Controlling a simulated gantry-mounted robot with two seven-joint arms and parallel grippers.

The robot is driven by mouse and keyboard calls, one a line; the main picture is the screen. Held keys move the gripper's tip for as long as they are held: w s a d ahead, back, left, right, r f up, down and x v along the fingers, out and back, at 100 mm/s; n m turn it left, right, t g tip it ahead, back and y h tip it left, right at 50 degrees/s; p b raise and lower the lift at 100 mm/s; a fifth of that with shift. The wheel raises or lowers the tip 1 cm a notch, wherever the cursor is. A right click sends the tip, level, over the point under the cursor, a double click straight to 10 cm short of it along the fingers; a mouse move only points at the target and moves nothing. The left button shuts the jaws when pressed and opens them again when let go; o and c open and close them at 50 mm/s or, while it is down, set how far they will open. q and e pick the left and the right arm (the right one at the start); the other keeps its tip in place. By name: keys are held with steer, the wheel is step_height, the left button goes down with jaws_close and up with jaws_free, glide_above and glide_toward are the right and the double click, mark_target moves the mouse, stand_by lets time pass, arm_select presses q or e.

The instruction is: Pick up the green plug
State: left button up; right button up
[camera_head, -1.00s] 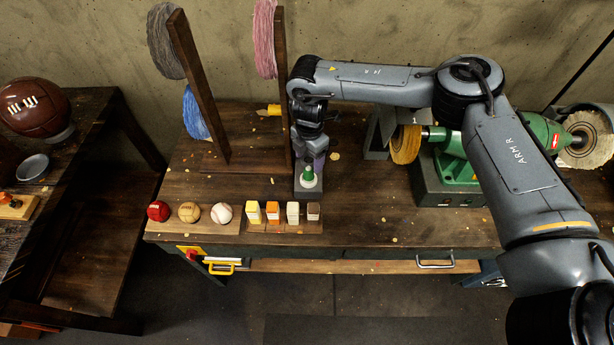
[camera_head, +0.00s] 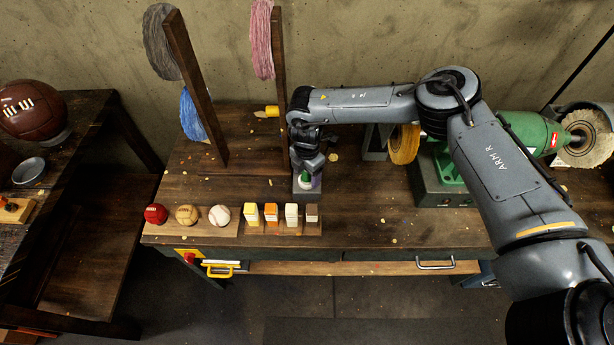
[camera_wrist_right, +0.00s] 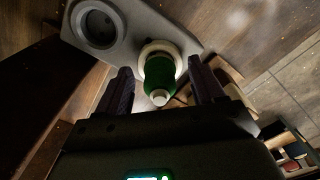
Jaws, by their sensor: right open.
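The green plug (camera_head: 305,176) stands on a grey block on the workbench, partly hidden by my right gripper (camera_head: 308,164) in the head view. In the right wrist view the green plug (camera_wrist_right: 160,72) has a pale tip and sits in a white ring on the grey block (camera_wrist_right: 137,22). My right gripper (camera_wrist_right: 160,88) is open, with one dark finger on each side of the plug; I cannot tell whether they touch it. My left gripper is not in view.
A row of balls (camera_head: 187,215) and small coloured blocks (camera_head: 283,214) lies along the bench's front edge. An upright post (camera_head: 279,85) stands left of my wrist. A green grinder (camera_head: 440,160) stands to the right. The bench between block and grinder is mostly clear.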

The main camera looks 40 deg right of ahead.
steer(key=c, duration=1.1)
steer(key=shift+r, duration=0.15)
step_height(320, 180, up, 9)
steer(key=shift+p, duration=0.5)
